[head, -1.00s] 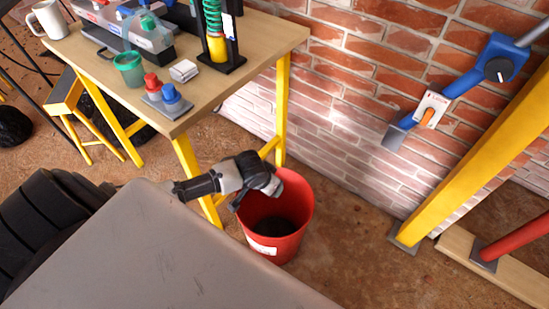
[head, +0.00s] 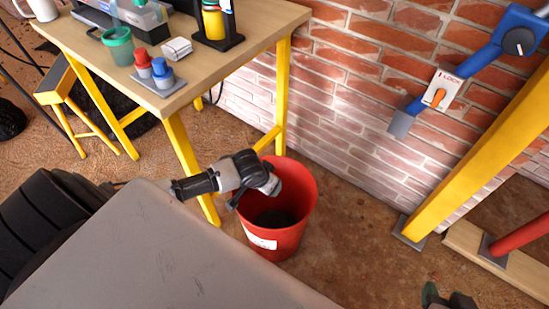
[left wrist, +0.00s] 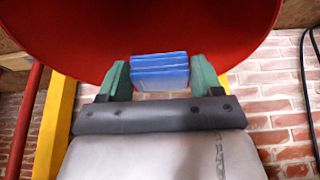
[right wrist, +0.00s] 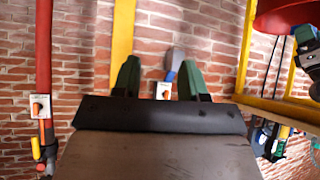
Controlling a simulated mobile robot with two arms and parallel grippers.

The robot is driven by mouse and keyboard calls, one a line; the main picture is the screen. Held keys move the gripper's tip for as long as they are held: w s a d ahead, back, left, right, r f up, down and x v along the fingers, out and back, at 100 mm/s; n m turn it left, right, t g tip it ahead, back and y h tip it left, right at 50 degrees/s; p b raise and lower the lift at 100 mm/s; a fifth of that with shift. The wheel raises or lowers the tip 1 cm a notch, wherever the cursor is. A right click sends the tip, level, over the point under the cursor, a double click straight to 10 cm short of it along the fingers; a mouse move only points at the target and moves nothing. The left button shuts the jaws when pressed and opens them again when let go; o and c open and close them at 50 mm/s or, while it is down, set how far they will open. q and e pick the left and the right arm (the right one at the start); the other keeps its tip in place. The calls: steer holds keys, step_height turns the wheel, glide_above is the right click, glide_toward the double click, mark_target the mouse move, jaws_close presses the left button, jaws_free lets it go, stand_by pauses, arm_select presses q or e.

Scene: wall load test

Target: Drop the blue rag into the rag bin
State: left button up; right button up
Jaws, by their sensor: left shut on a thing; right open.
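The blue rag (left wrist: 160,72) is a folded blue block between the green fingers of my left gripper (left wrist: 160,78), which is shut on it. The red rag bin (head: 303,200) stands on the floor beside the workbench, open at the top with a white label; it fills the upper left wrist view (left wrist: 190,22) behind the rag. In the head view my left arm reaches over the bin's left rim; its fingers and the rag are hidden there. My right gripper (right wrist: 158,78) is open and empty, facing the brick wall; its tip shows at the head view's bottom right (head: 447,298).
The workbench (head: 215,75) with yellow legs carries a green cup (head: 118,48) and red and blue caps. A yellow post (head: 478,150) and a blue lever (head: 480,62) on the wall are at right. Bare floor (head: 350,240) lies right of the bin.

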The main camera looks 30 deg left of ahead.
arm_select(q)
steer(key=shift+f+b, duration=0.45)
steer(key=shift+f, duration=0.15)
arm_select(e)
steer(key=shift+w+a+r+t+y, duration=0.2)
steer(key=shift+w+a+r+t, duration=0.05)
steer(key=shift+w+r+t, duration=0.4)
steer(key=shift+w+a+r+t+y, duration=0.2)
steer(key=shift+w+a+r+t, duration=0.1)
steer(key=shift+w+r+t, duration=0.35)
steer(key=shift+w+a+r+t+y, duration=0.25)
steer(key=shift+w+r+t, duration=0.25)
steer(key=shift+t, duration=0.2)
arm_select(q)
steer(key=o, duration=1)
steer(key=shift+p+v, duration=2.2)
steer(key=shift+v, duration=3.25)
arm_select(e)
steer(key=s+d+f+g+h, duration=0.1)
steer(key=s+d+f+g, duration=0.1)
steer(key=s+g, duration=0.3)
steer(key=s+d+f+g+h, duration=0.2)
steer(key=s+f+g, duration=0.1)
steer(key=s+g, duration=0.2)
steer(key=shift+s+d+f, duration=0.2)
steer(key=shift+s, duration=0.65)
